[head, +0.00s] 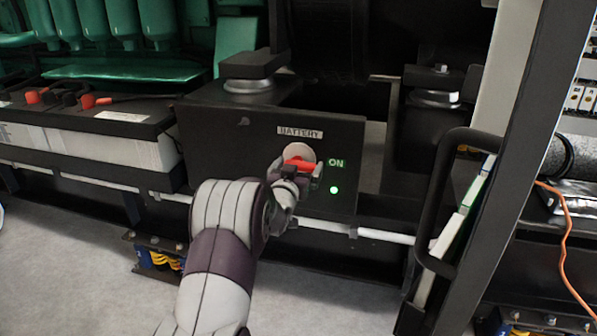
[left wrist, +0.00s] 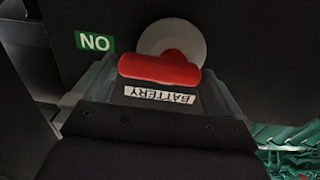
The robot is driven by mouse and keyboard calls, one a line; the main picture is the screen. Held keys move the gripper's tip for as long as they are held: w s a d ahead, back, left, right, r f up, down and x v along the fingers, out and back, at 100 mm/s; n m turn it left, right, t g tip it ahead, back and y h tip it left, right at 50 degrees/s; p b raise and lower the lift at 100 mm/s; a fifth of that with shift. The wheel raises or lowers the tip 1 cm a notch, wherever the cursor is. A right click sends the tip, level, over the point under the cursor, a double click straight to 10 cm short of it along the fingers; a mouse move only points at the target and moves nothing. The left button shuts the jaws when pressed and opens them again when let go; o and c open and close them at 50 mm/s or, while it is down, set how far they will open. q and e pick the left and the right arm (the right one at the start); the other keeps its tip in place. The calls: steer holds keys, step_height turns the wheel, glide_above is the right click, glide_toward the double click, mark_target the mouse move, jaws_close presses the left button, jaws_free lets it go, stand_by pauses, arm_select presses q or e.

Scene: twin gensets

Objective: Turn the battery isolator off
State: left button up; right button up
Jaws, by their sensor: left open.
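The battery isolator is a red handle (head: 299,164) on a pale round disc, set in a black panel (head: 225,150). The handle lies roughly level, with a green ON label (head: 336,163) to its right. My left gripper (head: 298,174) is open at the handle and partly covers it. In the left wrist view the red handle (left wrist: 160,68) spans most of the gap between the open fingertips (left wrist: 158,75). I cannot tell whether they touch it. The BATTERY label (head: 300,132) is above the disc. My right gripper is not in view.
A green light (head: 334,190) glows below the ON label. A black curved grab handle (head: 440,200) and a dark upright post (head: 505,160) stand to the right. A battery (head: 90,145) with red terminal caps is at the left. A white pipe (head: 385,236) runs below the panel.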

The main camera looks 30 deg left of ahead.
arm_select(q)
steer(key=c, duration=0.7)
steer(key=shift+m, duration=0.3)
steer(key=m, duration=0.2)
steer(key=m+b, duration=0.1)
steer(key=m, duration=0.3)
steer(key=shift+f+b, duration=0.4)
steer(key=shift+s+a+f+m+b, duration=0.15)
steer(key=shift+m+b, duration=0.65)
steer(key=shift+m, duration=1.05)
steer(key=shift+w+a+f+m+b, duration=0.1)
steer(key=shift+m+b, duration=0.7)
steer(key=shift+m, duration=1.1)
steer(key=shift+s+a+f+m+b, duration=0.15)
steer(key=shift+m+b, duration=0.65)
steer(key=shift+m, duration=1.35)
